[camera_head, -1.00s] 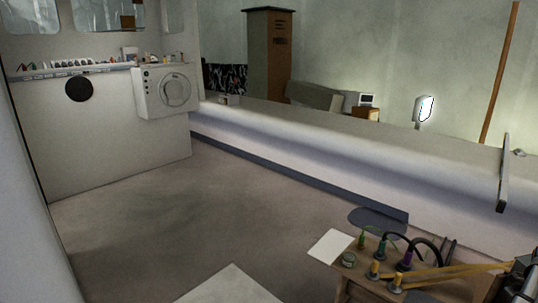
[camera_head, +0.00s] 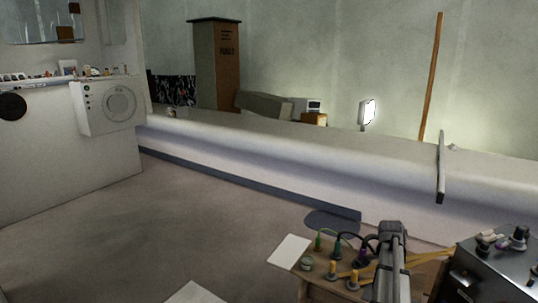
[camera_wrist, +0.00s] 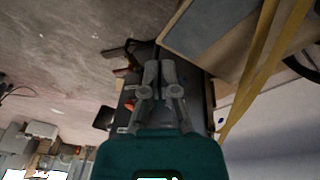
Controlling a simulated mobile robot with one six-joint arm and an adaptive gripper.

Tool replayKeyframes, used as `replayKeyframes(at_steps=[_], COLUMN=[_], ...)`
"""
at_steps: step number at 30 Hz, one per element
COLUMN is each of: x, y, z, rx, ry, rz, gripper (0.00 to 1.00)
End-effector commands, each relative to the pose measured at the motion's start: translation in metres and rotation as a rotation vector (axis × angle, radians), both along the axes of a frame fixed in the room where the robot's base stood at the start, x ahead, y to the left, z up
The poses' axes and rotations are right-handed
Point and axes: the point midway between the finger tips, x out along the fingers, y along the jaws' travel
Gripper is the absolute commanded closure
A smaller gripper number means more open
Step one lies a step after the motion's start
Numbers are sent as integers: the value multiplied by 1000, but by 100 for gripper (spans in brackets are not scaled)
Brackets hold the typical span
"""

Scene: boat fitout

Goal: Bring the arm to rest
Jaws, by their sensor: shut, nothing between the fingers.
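My gripper (camera_wrist: 158,68) shows in the wrist view with its two grey fingers together and nothing between them. A dark strip-like surface with small items lies beyond the fingertips, too dim to make out well. In the head view a grey part of my arm rises at the lower right, in front of a small wooden bench (camera_head: 315,284). The gripper's fingers cannot be made out in the head view.
A dark metal box (camera_head: 490,265) with knobs stands at right. A long pale side deck (camera_head: 290,145) runs behind, with a lit lamp (camera_head: 367,113). The floor (camera_head: 150,225) at left is clear.

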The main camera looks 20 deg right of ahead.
Motion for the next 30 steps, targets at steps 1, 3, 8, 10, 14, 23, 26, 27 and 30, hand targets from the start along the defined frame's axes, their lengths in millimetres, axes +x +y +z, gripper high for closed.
replayKeyframes(at_steps=[1, 3, 8, 10, 14, 23, 26, 27, 30], x=[7, 18, 39, 46, 57, 70, 71, 71, 69], y=[20, 42, 95, 117, 160, 257, 289, 301, 332], z=[0, -1, -1, -2, -2, -3, -3, -3, -4], rx=[9, 22, 52, 65, 88, 136, 151, 157, 171], ry=[0, -1, -3, -2, -1, 1, 2, 3, 4], rz=[60, 142, 333, 416, 571, 928, 1048, 1096, 1215], gripper=[100, 100, 100, 100, 100, 100, 100, 100, 100])
